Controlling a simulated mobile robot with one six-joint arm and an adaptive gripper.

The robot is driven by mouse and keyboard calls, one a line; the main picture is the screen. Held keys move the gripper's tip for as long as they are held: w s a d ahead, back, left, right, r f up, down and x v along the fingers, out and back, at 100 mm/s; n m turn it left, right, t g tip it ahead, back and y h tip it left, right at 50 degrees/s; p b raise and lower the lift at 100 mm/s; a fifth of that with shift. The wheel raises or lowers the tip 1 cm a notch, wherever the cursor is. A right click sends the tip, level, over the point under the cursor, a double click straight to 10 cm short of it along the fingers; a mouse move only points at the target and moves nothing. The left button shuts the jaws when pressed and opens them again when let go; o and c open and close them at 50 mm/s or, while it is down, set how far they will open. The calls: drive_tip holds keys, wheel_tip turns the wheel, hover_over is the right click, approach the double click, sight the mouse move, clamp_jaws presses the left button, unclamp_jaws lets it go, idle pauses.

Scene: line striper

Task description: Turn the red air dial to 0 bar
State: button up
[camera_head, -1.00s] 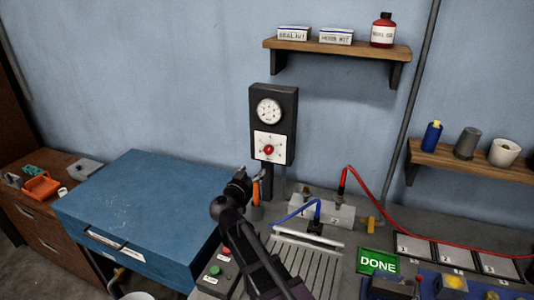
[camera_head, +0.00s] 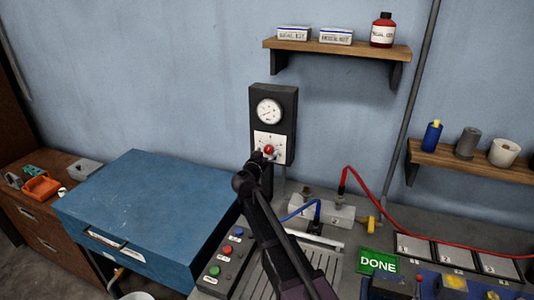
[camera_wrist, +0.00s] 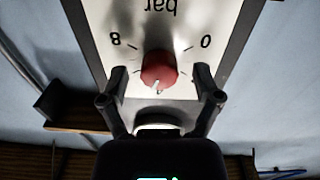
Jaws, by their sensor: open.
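The red air dial (camera_head: 269,149) is on the white scale plate of a dark wall panel. In the wrist view the dial (camera_wrist: 158,70) shows upside down, with "0" (camera_wrist: 206,41) at upper right and "8" (camera_wrist: 115,38) at upper left. Its white pointer mark is at the bottom of the knob in that view, away from both numbers. My gripper (camera_wrist: 158,99) is open, one finger to each side just below the knob in the wrist view. Contact with the knob does not show. In the head view my gripper (camera_head: 265,160) is at the panel's lower part.
A round gauge (camera_head: 269,111) sits above the dial; its reading is too small to tell. A blue cabinet (camera_head: 145,210) stands left and a shelf (camera_head: 340,48) hangs above right. Blue (camera_head: 300,210) and red hoses (camera_head: 365,190) run right of my arm. A green DONE sign (camera_head: 378,262) lies on the bench.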

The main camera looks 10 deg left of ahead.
idle(0.3)
clamp_jaws()
